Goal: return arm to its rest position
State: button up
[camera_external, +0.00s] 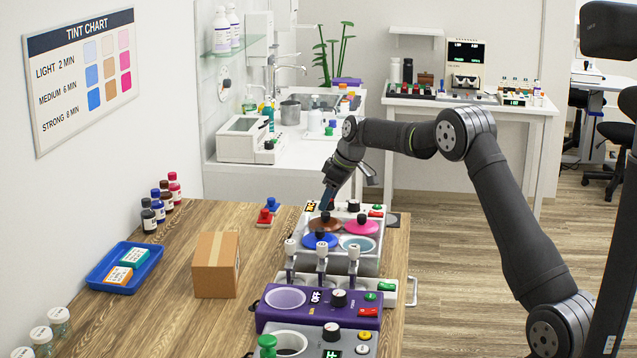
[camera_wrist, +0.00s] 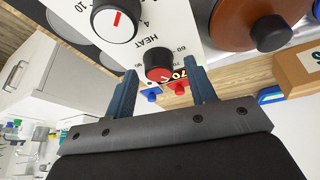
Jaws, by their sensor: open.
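My gripper (camera_external: 327,198) hangs tilted over the back left of a steel four-well bath unit (camera_external: 376,264), close to its brown lid (camera_external: 322,226). In the wrist view my gripper (camera_wrist: 161,76) has its two blue fingers spread apart with nothing held. The brown lid also shows at the right in the wrist view (camera_wrist: 232,22). My arm reaches in from the right, bent at the elbow.
Pink (camera_external: 361,227), blue (camera_external: 315,241) and pale (camera_external: 359,243) lids cover the other wells. A purple heater (camera_external: 300,317) stands in front. A cardboard box (camera_external: 215,265) and blue tray (camera_external: 125,283) are left.

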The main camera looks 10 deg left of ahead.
jog(key=shift+d+r, duration=0.25)
jog(key=shift+r, duration=0.3)
